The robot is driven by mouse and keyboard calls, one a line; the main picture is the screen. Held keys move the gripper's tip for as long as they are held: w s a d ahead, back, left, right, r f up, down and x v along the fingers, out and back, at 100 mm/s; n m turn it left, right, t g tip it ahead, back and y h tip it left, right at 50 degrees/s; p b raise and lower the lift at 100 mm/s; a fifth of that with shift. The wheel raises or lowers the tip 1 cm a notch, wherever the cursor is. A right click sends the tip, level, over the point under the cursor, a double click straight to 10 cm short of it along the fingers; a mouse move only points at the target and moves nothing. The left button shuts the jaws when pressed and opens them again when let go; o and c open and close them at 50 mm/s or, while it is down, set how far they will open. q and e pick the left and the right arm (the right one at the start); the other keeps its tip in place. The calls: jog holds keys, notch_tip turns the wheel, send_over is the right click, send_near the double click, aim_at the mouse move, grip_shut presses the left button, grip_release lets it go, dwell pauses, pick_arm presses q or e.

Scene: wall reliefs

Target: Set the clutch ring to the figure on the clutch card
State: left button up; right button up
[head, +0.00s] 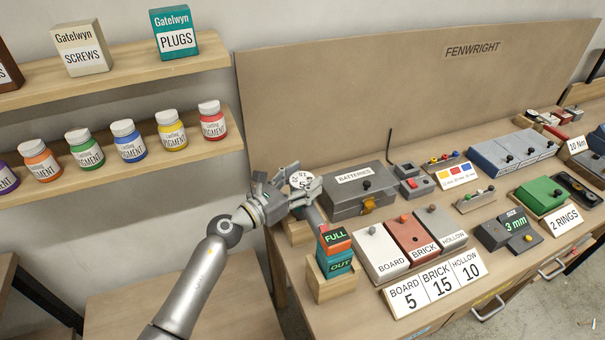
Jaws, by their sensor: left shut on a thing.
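My left gripper (294,191) comes in from the left at the bench's left end and is shut on the clutch ring (302,180). The ring's pale face shows small dark figures; a 5 can be made out, but the others are too small to read, and I cannot tell which figure is set. The fingers hide much of the ring and the tool under it. The clutch card (437,285) leans at the bench's front edge and reads BOARD 5, BRICK 15, HOLLOW 10. My right gripper is not in view.
Board, brick and hollow sample blocks (412,239) stand behind the card. Shelves with pigment jars (128,141) are at the left.

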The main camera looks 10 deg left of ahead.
pick_arm(q)
jog(key=n+y+p, duration=0.1)
jog(key=n+t+y+p, duration=0.1)
jog(key=y+p, duration=0.1)
jog(key=shift+r+t, duration=0.25)
jog(key=shift+t, duration=0.05)
jog(key=shift+f+n+t+y+p, duration=0.15)
jog(key=shift+n+t+y+p, duration=0.1)
jog(key=shift+n+y+p, duration=0.55)
jog(key=shift+f+n+t+y+p, duration=0.1)
jog(key=shift+n+t+y+p, duration=0.3)
jog(key=shift+y, duration=0.6)
jog(key=o, duration=1.1)
jog(key=shift+c, duration=0.2)
jog(key=shift+s, duration=0.15)
jog(key=s+a, duration=0.2)
jog(key=s, duration=0.9)
jog(key=shift+s+a, duration=0.15)
jog(key=shift+s, duration=0.1)
